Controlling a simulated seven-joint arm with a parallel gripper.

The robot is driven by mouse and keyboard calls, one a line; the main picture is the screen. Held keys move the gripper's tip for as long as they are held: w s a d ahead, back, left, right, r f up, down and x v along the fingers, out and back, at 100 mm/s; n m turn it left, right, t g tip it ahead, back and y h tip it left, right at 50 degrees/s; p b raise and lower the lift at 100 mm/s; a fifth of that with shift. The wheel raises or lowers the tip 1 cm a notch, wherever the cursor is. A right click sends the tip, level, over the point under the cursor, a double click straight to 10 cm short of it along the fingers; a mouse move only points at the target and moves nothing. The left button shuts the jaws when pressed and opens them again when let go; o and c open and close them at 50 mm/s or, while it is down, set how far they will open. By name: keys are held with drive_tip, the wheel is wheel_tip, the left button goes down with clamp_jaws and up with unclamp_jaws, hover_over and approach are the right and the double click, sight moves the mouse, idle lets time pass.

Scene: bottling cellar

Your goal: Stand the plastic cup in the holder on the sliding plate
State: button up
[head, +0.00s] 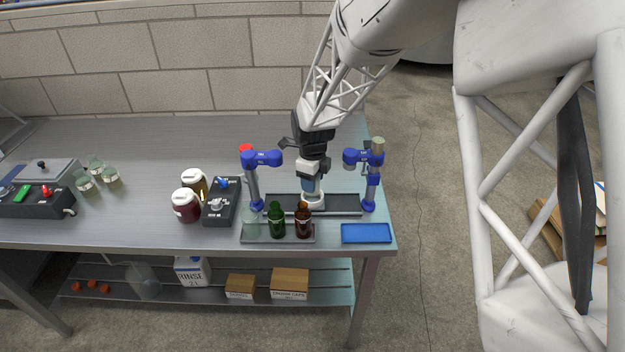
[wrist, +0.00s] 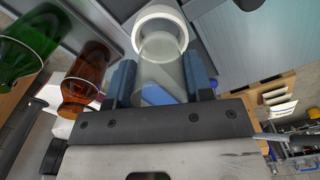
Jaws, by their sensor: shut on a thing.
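My gripper (head: 311,186) points down over the dark sliding plate (head: 345,204) between two blue stands. In the wrist view its blue fingers (wrist: 161,78) are shut on the clear plastic cup (wrist: 162,62), one on each side. The white ring holder (wrist: 138,34) is at the far end of the cup, in line with it. The holder also shows in the head view (head: 314,202), right below my gripper. I cannot tell whether the cup's end is inside the ring or just above it. In the head view my fingers largely hide the cup.
A tray (head: 262,241) in front holds a clear vessel (head: 251,223), a green bottle (head: 276,222) and a brown bottle (head: 303,222). Blue stands (head: 253,186) (head: 371,188) flank the plate. A blue mat (head: 366,233) lies front right; a control box (head: 221,202) stands left.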

drive_tip(key=shift+f, duration=1.7)
idle(1.6)
drive_tip(key=o, duration=1.4)
drive_tip(key=shift+r, duration=0.25)
drive_tip(key=shift+r, duration=2.8)
